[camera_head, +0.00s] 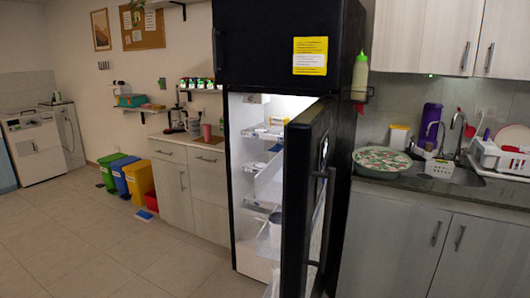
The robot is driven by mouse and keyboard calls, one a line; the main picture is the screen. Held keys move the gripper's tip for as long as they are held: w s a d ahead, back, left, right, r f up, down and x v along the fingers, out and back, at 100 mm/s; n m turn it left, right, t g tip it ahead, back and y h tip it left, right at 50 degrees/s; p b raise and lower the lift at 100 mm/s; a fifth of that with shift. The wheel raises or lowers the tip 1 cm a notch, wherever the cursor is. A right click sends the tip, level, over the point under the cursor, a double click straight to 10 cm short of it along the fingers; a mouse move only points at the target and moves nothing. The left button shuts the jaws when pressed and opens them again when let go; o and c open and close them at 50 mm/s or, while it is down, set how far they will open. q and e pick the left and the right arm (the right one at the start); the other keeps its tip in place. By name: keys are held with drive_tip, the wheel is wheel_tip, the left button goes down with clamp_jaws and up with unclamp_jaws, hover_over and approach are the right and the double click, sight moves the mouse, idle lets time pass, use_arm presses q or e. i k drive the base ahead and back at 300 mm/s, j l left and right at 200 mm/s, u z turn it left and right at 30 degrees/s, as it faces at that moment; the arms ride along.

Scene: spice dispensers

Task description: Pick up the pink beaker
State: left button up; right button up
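A small pink cup-shaped thing (207,132), which looks like the pink beaker, stands upright on the low counter left of the fridge. It is far off and small in the head view. Neither of my grippers is in view.
The black fridge (272,45) stands in the middle with its lower door (308,190) ajar toward me. Yellow, blue and green bins (139,178) line the wall at left. The tiled floor (90,245) at left is clear. A sink counter (440,190) is at right.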

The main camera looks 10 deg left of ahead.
sight(207, 132)
drive_tip(key=i+j+u, duration=0.25)
drive_tip(key=j+u, duration=0.15)
drive_tip(key=i+j+u, duration=0.4)
drive_tip(key=j, duration=0.15)
drive_tip(key=i+j+u, duration=0.3)
drive_tip(key=u, duration=0.15)
drive_tip(key=i+j+u, duration=0.25)
drive_tip(key=i+u, duration=0.15)
drive_tip(key=i+z, duration=0.25)
drive_tip(key=i, duration=0.25)
drive_tip(key=i+z, duration=0.25)
drive_tip(key=i, duration=0.2)
drive_tip(key=i+j+z, duration=0.3)
drive_tip(key=i, duration=0.15)
drive_tip(key=i+z, duration=0.8)
drive_tip(key=i+j+z, duration=0.25)
drive_tip(key=z, duration=0.15)
drive_tip(key=i, duration=0.05)
